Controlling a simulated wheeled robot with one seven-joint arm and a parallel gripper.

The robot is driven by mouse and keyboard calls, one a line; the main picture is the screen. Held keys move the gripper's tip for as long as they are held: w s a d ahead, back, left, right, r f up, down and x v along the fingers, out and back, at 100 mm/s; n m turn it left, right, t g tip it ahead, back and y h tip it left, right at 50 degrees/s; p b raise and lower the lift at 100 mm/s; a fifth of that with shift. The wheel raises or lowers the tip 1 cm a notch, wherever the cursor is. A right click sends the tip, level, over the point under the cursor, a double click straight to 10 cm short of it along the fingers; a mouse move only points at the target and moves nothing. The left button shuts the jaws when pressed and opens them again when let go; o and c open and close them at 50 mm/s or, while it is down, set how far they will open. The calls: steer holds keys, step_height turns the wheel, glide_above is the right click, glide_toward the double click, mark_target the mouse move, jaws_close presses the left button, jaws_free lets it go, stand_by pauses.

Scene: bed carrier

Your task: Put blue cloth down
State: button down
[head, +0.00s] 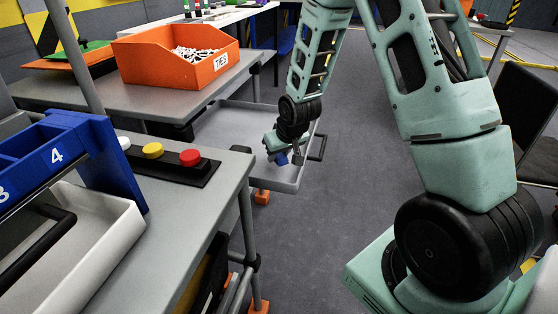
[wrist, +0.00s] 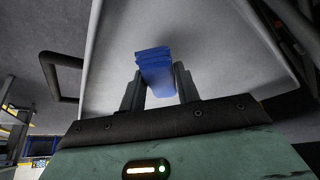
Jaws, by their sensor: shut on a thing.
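My gripper (wrist: 159,84) is shut on the blue cloth (wrist: 155,62), a small folded block between the two fingers in the wrist view. In the head view the blue cloth (head: 282,158) is a small patch under my gripper (head: 290,158). The gripper is over a pale grey tray (head: 238,141) that sticks out below the table with the orange bin. In the wrist view the bare tray (wrist: 205,40) lies behind the cloth. I cannot tell whether the cloth touches the tray.
An orange bin (head: 176,55) labelled TIES stands on the grey table (head: 120,98) beside the tray. A dark handle (head: 317,147) is on the tray's right end. At the near left are a blue bin (head: 60,160) and a button box (head: 170,165). The floor (head: 340,220) to the right is clear.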

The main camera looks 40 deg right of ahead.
steer(key=shift+f, duration=0.75)
steer(key=shift+f, duration=0.1)
steer(key=shift+f+b, duration=0.4)
steer(key=shift+f, duration=0.1)
steer(key=c, duration=1)
jaws_free()
steer(key=shift+c, duration=0.2)
steer(key=shift+s, duration=0.1)
steer(key=p+v, duration=0.4)
steer(key=v, duration=0.9)
steer(key=shift+w+r, duration=0.15)
steer(key=shift+w, duration=0.2)
